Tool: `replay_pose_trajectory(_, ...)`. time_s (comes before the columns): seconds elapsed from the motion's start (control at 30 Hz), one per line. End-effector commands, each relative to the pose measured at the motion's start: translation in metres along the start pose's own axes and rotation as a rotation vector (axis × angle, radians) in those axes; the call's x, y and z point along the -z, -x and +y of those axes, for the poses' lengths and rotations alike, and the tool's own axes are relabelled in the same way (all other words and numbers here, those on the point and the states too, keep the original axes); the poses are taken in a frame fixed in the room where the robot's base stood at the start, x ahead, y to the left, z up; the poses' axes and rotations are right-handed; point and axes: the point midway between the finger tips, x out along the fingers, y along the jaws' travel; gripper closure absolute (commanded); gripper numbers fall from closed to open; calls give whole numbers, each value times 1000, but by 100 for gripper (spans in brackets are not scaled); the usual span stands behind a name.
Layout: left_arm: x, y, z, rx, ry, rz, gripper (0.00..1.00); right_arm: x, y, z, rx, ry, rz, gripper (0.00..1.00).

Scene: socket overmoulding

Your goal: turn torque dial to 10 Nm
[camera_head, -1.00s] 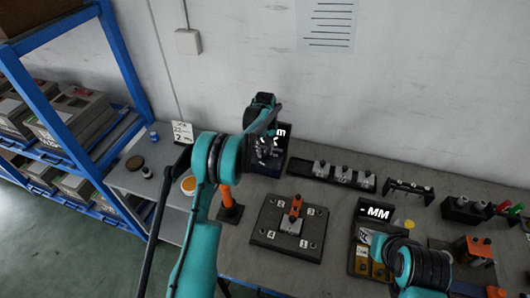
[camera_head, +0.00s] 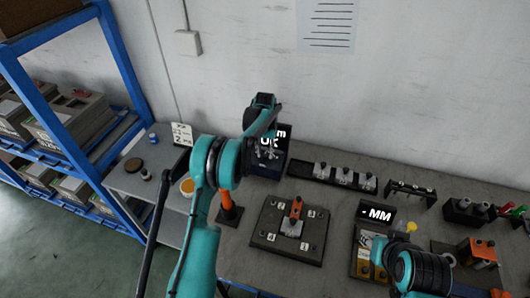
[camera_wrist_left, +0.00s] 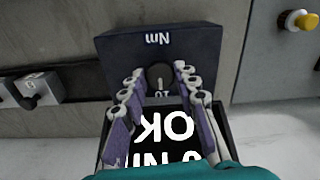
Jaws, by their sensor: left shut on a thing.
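The torque tester is a dark box with an upside-down "Nm" label in the left wrist view (camera_wrist_left: 160,48); it also shows against the wall in the head view (camera_head: 284,146). Its round dark dial (camera_wrist_left: 160,74) sits between my left fingers, with a small "10" marking below it. My left gripper (camera_wrist_left: 160,83) is shut on the dial, and its fingers partly hide it. The tester's black screen (camera_wrist_left: 165,140) shows an upside-down "OK" and part of an "Nm" reading, cut by my fingers and wrist. In the head view my left gripper (camera_head: 268,152) is small and partly hidden. My right gripper does not show.
A dark plate with numbered corners and an orange-handled part (camera_head: 268,238) lies in front of the tester. A black rack of grey parts (camera_head: 310,172) stands to its right. A blue shelf is at the left.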

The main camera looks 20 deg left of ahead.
Motion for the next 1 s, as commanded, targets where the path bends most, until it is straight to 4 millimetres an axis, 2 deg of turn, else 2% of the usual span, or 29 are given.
replay_pose_trajectory(0.33,0,1,0,0,-1,2,99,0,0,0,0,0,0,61)
replay_pose_trajectory(0.37,1,1,0,0,-1,2,62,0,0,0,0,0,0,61)
replay_pose_trajectory(0.67,0,1,0,0,0,1,61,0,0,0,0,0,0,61)
replay_pose_trajectory(0.77,0,7,0,0,0,1,61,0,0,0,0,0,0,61)
replay_pose_trajectory(0.87,0,22,0,0,0,1,61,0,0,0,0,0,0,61)
replay_pose_trajectory(1.0,0,52,0,0,0,1,61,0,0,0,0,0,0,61)
